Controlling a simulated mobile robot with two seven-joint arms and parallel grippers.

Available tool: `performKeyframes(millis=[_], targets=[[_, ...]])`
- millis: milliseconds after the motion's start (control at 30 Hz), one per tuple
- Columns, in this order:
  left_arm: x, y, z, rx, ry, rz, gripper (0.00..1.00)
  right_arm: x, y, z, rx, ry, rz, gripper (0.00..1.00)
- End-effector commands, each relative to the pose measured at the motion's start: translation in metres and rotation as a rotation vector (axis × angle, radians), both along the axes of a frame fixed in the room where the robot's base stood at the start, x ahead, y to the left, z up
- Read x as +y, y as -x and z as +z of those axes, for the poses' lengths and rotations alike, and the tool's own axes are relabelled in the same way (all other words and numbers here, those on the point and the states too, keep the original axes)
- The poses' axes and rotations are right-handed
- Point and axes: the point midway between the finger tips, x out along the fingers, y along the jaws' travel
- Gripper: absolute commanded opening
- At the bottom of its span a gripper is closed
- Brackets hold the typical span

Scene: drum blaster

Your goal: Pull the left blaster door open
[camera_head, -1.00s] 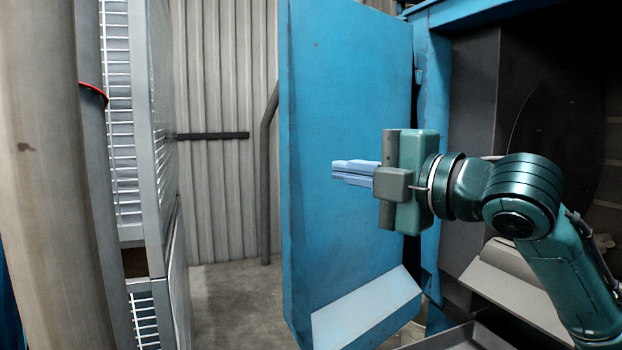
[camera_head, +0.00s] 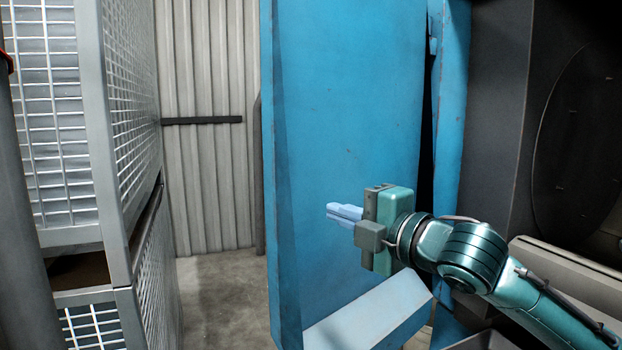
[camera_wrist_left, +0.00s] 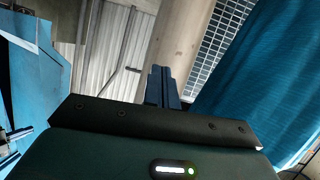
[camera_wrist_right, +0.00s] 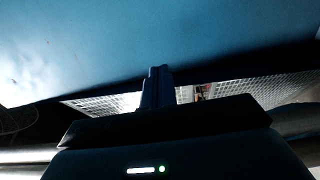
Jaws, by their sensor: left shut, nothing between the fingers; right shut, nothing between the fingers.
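The left blaster door (camera_head: 350,110) is a tall blue panel standing swung open, its inner face turned toward me in the head view. A sloped light-blue ledge (camera_head: 368,312) runs along its bottom. My right gripper (camera_head: 330,211) is shut and empty in front of the door's inner face, fingers pointing left. In the right wrist view its closed fingers (camera_wrist_right: 158,75) lie beside a broad blue surface; I cannot tell whether they touch it. My left gripper is outside the head view; the left wrist view shows its fingers (camera_wrist_left: 163,75) shut and empty.
Stacked wire-mesh cages (camera_head: 65,130) stand at the left. Bare concrete floor (camera_head: 225,300) lies between them and the door. A corrugated wall (camera_head: 205,80) is behind. The dark blaster opening (camera_head: 575,150) is at the right. A blue ribbed surface (camera_wrist_left: 260,85) is near my left gripper.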

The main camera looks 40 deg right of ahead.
Motion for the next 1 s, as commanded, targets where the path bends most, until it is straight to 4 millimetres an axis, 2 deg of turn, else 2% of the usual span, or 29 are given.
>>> performKeyframes(millis=[33, 233, 300, 700, 1000], targets=[[0.001, 0.001, 0.012, 0.014, 0.009, 0.006, 0.0, 0.001, 0.0, 0.007, 0.002, -0.004, 0.001, 0.0], [0.003, 0.004, 0.026, 0.064, 0.05, 0.032, 0.0, 0.006, 0.0, 0.009, -0.001, -0.002, 0.003, 0.0], [0.003, 0.004, 0.019, 0.068, 0.051, 0.03, 0.0, 0.007, -0.009, 0.003, -0.005, 0.0, 0.003, 0.0], [-0.002, 0.001, 0.018, 0.099, 0.053, 0.022, 0.0, 0.011, -0.053, 0.003, -0.006, -0.002, 0.002, 0.0], [-0.003, 0.001, 0.016, 0.11, 0.053, 0.019, 0.0, 0.013, -0.065, 0.002, -0.003, 0.002, 0.002, 0.0]])
